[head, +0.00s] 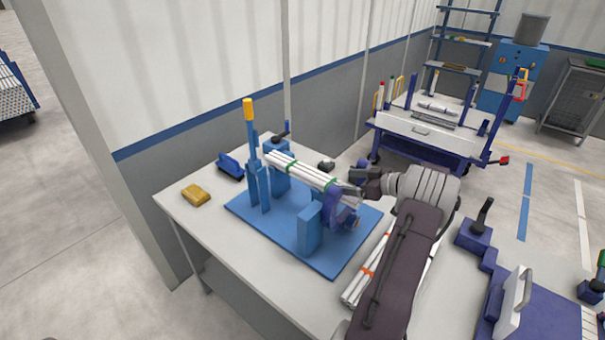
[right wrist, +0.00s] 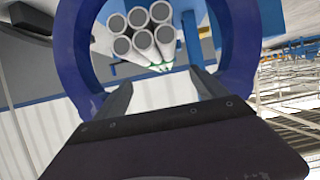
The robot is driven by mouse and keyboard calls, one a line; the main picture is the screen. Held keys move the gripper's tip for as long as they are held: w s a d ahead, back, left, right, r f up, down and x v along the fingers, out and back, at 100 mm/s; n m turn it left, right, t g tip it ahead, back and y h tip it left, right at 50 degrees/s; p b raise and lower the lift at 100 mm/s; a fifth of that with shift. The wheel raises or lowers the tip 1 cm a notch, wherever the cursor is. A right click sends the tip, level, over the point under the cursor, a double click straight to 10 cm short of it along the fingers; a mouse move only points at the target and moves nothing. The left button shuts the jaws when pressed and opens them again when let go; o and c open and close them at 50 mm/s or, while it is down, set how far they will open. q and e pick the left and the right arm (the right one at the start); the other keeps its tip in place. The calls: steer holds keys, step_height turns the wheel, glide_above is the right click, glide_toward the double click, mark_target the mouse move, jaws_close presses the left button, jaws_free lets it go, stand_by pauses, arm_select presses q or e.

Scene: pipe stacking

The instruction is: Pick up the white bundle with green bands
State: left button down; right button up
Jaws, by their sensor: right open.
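The white bundle with green bands (head: 290,168) lies across the supports of a blue fixture (head: 271,236) on the table, its right end toward my right gripper. In the right wrist view its open pipe ends (right wrist: 140,35) show beyond the fingers, framed by a blue ring (right wrist: 75,45). My right gripper (head: 352,188) is open at the bundle's right end. Its fingers also show in the right wrist view (right wrist: 162,92), with no pipe visibly between them. I cannot tell whether they touch the ring. My left gripper is not in view.
A bundle with orange bands (head: 352,291) lies on the table, partly behind my right arm. A yellow block (head: 195,195) and a small blue block (head: 231,166) sit left of the fixture. A blue post with a yellow top (head: 248,111) stands upright. A cart (head: 425,132) stands behind.

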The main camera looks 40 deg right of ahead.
mark_target(324, 178)
steer(key=shift+w+a+f+p, duration=0.1)
steer(key=shift+w+a+p, duration=0.05)
steer(key=shift+w+p, duration=0.15)
steer(key=p+x, duration=0.1)
steer(key=x, duration=0.1)
steer(key=shift+w+a, duration=0.1)
steer(key=shift+w, duration=0.2)
steer(key=shift+w+f, duration=0.25)
steer(key=p+x, duration=0.1)
steer(key=x, duration=0.1)
steer(key=p+x, duration=0.1)
steer(key=x, duration=0.1)
steer(key=shift+w+a+r, duration=0.1)
steer(key=shift+w, duration=0.45)
steer(key=shift+s, duration=0.1)
steer(key=c, duration=1.1)
jaws_close()
steer(key=shift+r, duration=0.5)
step_height(324, 178, up, 17)
steer(key=b, duration=0.2)
steer(key=shift+b, duration=0.3)
